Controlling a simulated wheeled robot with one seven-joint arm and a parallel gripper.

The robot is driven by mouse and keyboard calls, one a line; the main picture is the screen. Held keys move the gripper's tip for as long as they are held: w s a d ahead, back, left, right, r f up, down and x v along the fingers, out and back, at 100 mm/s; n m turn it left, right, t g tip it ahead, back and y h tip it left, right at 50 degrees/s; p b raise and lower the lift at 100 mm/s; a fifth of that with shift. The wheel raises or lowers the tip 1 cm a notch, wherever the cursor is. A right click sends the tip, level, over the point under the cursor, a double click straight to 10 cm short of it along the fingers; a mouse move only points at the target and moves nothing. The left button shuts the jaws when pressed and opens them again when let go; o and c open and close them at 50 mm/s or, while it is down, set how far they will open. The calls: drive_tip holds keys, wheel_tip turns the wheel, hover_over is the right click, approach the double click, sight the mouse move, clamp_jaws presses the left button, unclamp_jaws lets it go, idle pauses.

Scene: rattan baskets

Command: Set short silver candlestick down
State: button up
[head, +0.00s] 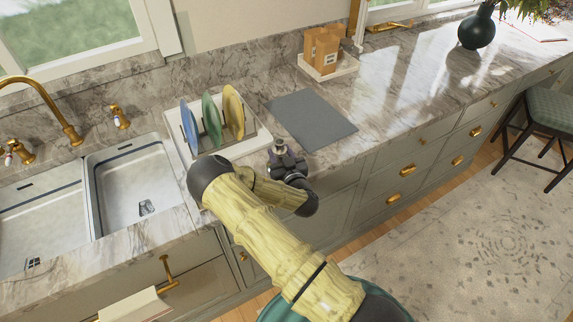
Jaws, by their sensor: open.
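The short silver candlestick (278,146) appears as a small silver piece at the far end of my gripper (282,157), by the front edge of the marble counter. My gripper is open around or just beside it; the view is too small to tell whether they touch. The candlestick's lower part is hidden behind the gripper. My arm reaches up from the bottom of the picture and bends toward the counter.
A dish rack (222,133) with blue, green and yellow plates stands left of my gripper. A grey mat (311,119) lies just behind and right. A double sink (131,186) is at left. Brown boxes (322,50) stand farther back.

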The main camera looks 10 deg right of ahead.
drive_tip(key=s+d+b, duration=0.1)
drive_tip(key=s+b, duration=0.3)
drive_tip(key=s, duration=0.7)
drive_tip(key=shift+s+d, duration=0.35)
drive_tip(key=shift+d, duration=0.05)
